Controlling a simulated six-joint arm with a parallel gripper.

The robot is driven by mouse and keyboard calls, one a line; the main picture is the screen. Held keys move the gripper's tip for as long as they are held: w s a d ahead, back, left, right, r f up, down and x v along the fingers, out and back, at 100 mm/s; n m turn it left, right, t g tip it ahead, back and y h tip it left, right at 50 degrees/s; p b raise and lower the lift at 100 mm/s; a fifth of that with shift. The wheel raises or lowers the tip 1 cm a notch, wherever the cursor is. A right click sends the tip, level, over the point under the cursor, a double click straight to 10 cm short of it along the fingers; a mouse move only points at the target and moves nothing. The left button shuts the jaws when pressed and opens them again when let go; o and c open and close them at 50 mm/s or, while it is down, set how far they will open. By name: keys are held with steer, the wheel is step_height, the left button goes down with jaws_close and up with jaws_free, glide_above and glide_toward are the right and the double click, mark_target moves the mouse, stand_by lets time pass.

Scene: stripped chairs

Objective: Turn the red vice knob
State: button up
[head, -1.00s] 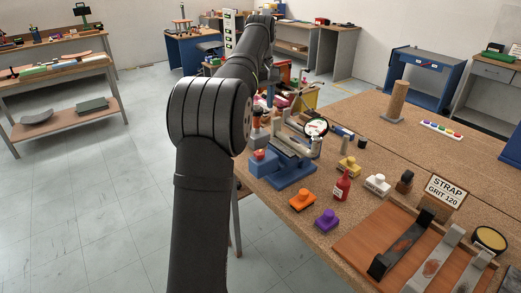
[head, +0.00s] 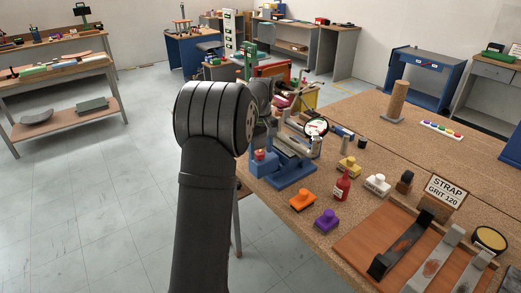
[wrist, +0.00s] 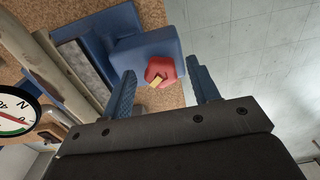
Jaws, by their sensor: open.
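The red vice knob (wrist: 160,70) is a small rounded knob with a yellow mark, set on a blue block of the vice (wrist: 150,42). In the head view the knob (head: 260,155) sits at the left end of the blue vice (head: 290,175), near the bench edge. In the wrist view my gripper (wrist: 162,78) is open, with one blue finger left of the knob and one right of it. Neither finger appears to touch it; the remaining distance is hard to judge. In the head view my arm hides most of the gripper.
A round dial gauge (head: 316,127) stands close beside the vice. An orange block (head: 302,201), a purple block (head: 327,220) and a red bottle (head: 342,186) stand in front to the right. Open floor (head: 90,210) lies left of the bench.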

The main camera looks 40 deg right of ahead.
steer(key=shift+f, duration=0.2)
steer(key=shift+c, duration=0.4)
steer(key=c, duration=0.9)
steer(key=shift+m, duration=0.4)
steer(key=m, duration=0.5)
steer(key=shift+a, duration=0.15)
steer(key=m, duration=0.6)
steer(key=shift+w+a, duration=0.1)
steer(key=shift+w, duration=0.05)
steer(key=shift+m, duration=0.3)
